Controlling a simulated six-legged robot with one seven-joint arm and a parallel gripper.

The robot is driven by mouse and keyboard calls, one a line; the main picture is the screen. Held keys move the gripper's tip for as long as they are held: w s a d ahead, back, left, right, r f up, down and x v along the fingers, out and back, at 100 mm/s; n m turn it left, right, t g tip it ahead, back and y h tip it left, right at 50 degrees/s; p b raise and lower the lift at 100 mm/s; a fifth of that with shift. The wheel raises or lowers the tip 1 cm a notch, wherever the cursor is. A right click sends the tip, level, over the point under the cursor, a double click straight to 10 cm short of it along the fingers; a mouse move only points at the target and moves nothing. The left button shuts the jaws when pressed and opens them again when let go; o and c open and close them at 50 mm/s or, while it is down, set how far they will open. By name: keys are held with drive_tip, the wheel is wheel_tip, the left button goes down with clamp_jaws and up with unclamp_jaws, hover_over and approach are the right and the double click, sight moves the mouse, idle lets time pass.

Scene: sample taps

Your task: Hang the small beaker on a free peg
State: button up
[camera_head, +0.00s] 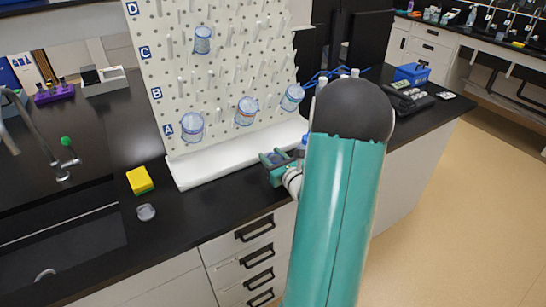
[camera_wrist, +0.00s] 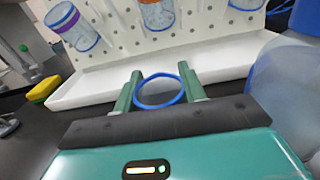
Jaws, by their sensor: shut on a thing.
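In the wrist view, my gripper (camera_wrist: 160,72) is shut on a small beaker, whose blue rim (camera_wrist: 160,105) shows as a ring between the two green fingers. Most of that beaker's body is hidden. Several clear beakers hang on pegs: one high (camera_head: 203,40), one at lower left (camera_head: 192,127), one with an orange band (camera_head: 246,111), and one at lower right (camera_head: 292,97). Many other pegs are bare, especially in the upper rows.
A white drip tray (camera_head: 215,167) runs along the board's foot. A yellow sponge (camera_head: 140,180) and a small round glass dish (camera_head: 146,212) sit on the dark counter, left of my gripper. A sink tap (camera_head: 30,125) stands at far left. My arm hides part of the right side.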

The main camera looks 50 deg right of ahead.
drive_tip(key=shift+s+f, duration=0.35)
drive_tip(key=shift+d+f, duration=0.1)
drive_tip(key=shift+f, duration=0.05)
drive_tip(key=shift+w+f, duration=0.1)
drive_tip(key=shift+w, duration=0.15)
drive_tip(key=shift+s, duration=0.25)
drive_tip(key=shift+w+f, duration=0.1)
drive_tip(key=shift+w, duration=0.05)
drive_tip(key=o, duration=1)
drive_tip(key=shift+c, duration=0.2)
